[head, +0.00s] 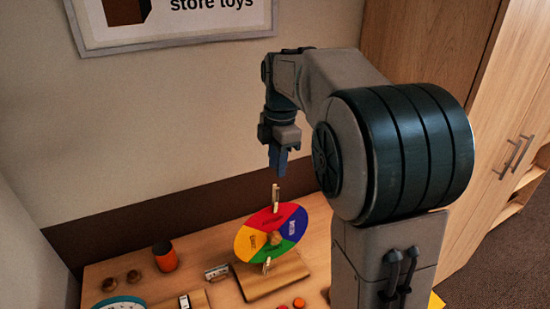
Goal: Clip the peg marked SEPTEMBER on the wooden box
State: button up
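My gripper (278,160) points down above the desk. It looks empty, and its fingers overlap in this view, so their opening is unclear. Below it is a disc (250,243) with red, blue, green and yellow sectors, propped up at a tilt on a wooden base (285,276). A pale upright peg (276,196) is clipped on the disc's top edge, just below my fingertips and apart from them. A second pale peg (266,266) is at the disc's lower edge. Any writing on the pegs is too small to read. I cannot make out a clear wooden box.
An orange cup with a dark top (165,257) and small brown round items (133,276) stand at the left. A small metallic item (216,272) lies left of the disc. A light-blue dial (118,303) is cut off below. My arm hides the desk's right part.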

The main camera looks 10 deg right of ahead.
jog(key=b, duration=0.4)
send_over(276, 205)
jog(key=shift+w+d+f, duration=0.1)
jog(key=shift+w+f, duration=0.15)
jog(key=shift+f, duration=1.3)
jog(key=shift+w+f, duration=0.2)
jog(key=shift+f, duration=1.35)
grip_shut()
jog(key=shift+r, duration=0.15)
jog(key=shift+d+r+p, duration=0.1)
jog(key=shift+r+p, duration=2)
jog(key=shift+r, duration=0.35)
jog(key=shift+f, duration=0.1)
